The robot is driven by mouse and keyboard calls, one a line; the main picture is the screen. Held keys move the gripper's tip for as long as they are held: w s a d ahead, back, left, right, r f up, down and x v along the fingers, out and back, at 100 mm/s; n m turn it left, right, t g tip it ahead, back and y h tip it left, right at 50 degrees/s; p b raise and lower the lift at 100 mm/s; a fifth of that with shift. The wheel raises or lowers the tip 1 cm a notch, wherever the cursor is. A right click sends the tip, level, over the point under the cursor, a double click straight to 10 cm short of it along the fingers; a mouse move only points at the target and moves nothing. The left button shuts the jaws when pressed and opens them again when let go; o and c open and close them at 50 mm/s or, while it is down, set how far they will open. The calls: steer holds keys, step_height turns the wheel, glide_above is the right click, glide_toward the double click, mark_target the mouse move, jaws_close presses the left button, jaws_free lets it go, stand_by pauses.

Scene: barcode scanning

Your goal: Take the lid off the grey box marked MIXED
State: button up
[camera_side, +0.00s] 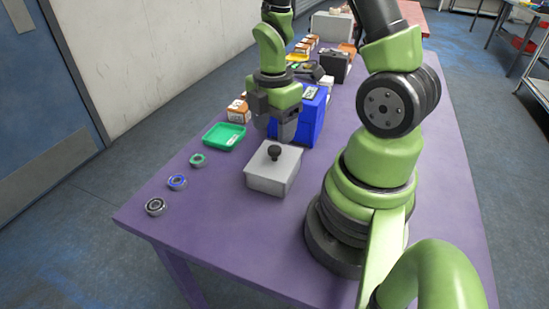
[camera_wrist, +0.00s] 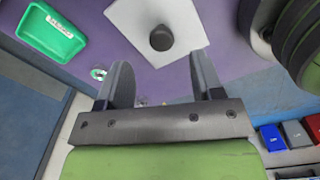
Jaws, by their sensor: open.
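The light grey box (camera_side: 268,183) stands on the purple table with its flat lid on. A dark round knob (camera_side: 275,152) sits on top of the lid; no MIXED marking can be read. The wrist view shows the pale lid (camera_wrist: 135,22) and its knob (camera_wrist: 162,38) ahead of the fingers. My gripper (camera_side: 281,130) points down above the table, just beyond the box in the side view and apart from the knob. Its two fingers (camera_wrist: 160,78) are spread with nothing between them.
A green tray (camera_side: 224,137) lies left of the box, and a blue bin (camera_side: 312,118) stands close behind my gripper. Cartons and a dark box (camera_side: 335,65) crowd the far end. The front table area is clear.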

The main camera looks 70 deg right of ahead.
mark_target(275, 148)
steer(key=shift+s+f, duration=0.1)
steer(key=shift+f, duration=2.9)
steer(key=shift+c, duration=0.2)
steer(key=c, duration=1)
